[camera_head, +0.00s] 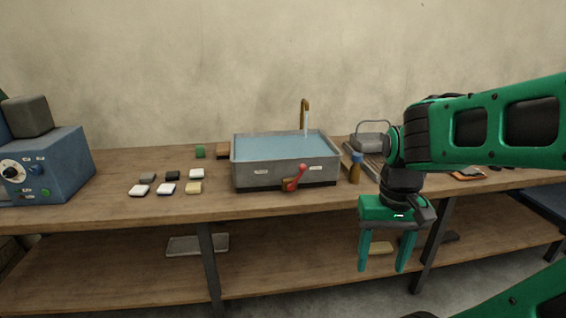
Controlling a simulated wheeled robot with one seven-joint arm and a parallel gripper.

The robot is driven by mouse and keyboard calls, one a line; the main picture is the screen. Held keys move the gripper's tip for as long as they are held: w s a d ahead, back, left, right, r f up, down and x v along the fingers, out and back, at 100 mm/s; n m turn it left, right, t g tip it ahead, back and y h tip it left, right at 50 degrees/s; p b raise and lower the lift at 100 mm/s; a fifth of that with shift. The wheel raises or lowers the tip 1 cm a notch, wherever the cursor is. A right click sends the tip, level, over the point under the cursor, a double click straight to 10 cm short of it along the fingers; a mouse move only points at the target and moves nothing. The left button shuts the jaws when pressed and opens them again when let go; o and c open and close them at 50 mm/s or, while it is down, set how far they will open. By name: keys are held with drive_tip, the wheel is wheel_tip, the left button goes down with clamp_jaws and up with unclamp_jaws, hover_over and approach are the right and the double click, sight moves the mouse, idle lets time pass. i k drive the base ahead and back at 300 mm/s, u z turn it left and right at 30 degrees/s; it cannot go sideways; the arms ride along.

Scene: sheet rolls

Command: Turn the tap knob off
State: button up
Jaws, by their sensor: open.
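A grey metal basin (245,178) full of water stands on the wooden bench. A brass tap (304,108) rises behind it, and a pale stream of water runs from its spout. The tap knob (295,178) is a red lever on a brass base at the basin's front, slanting up to the right. My gripper (384,268) is open and empty, pointing down in front of the bench. It is to the right of the red knob, lower in the picture and apart from it. The two green fingers are in view with a gap between them.
A brown bottle (355,170) and a wire basket (371,142) stand right of the basin. Several small blocks (166,188) lie left of it. A blue machine (48,170) is at the far left. The bench front edge (110,226) and a lower shelf (270,270) are below.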

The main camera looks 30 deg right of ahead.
sight(356, 157)
drive_tip(key=k, duration=0.5)
drive_tip(key=z, duration=2.3)
drive_tip(key=i, duration=0.8)
drive_tip(key=u, duration=1.65)
